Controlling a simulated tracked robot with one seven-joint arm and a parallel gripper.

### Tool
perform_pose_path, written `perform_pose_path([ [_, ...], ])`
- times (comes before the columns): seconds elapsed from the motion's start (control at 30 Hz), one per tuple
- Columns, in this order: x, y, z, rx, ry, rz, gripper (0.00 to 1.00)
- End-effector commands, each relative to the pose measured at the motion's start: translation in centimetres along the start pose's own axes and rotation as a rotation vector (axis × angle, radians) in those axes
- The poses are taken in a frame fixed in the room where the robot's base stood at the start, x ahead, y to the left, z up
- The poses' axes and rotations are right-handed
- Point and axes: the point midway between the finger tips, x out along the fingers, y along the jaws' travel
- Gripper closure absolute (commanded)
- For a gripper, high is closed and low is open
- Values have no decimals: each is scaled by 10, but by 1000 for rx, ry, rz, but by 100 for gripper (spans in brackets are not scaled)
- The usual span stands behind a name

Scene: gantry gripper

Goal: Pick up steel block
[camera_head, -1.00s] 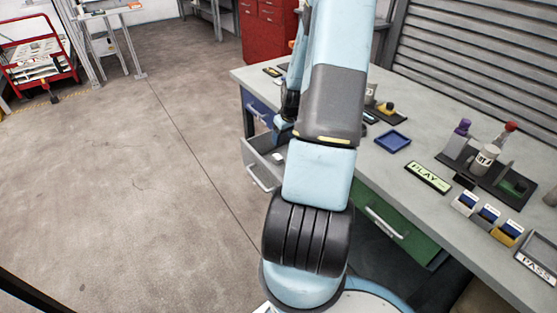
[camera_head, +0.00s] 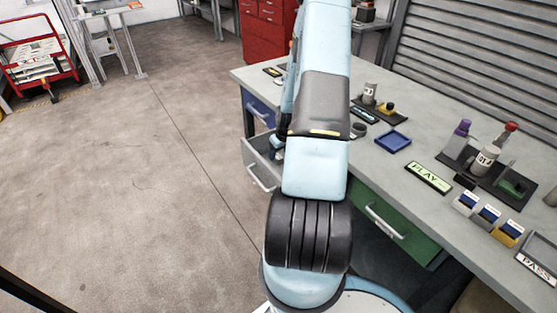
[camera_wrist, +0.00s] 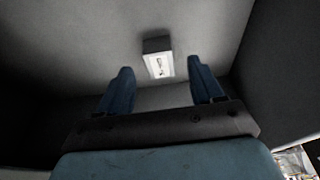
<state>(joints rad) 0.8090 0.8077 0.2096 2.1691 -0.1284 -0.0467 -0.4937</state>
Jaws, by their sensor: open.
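The steel block (camera_wrist: 158,58) shows in the wrist view as a small grey box with a pale, marked face. It lies on the light grey floor of the open drawer (camera_head: 262,173), beyond my fingertips. My gripper (camera_wrist: 160,67) is open, its two blue fingers spread to the left and right of the block's line. The block looks apart from both fingers and nothing is between them. In the head view my arm hides most of the gripper and the drawer's inside, and I cannot make out the block there.
The drawer's dark walls stand close on the left and right in the wrist view. A green drawer (camera_head: 400,222) is nearer.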

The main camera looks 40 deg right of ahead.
Motion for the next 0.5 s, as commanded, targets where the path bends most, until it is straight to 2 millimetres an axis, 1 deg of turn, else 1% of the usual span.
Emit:
perform_pose_path([
  [0.03,8,-1,1,0,-3,-2,34],
  [0.2,23,0,1,1,-1,0,34],
  [0.33,27,0,0,1,-1,1,34],
  [0.5,28,0,0,1,-1,1,34],
])
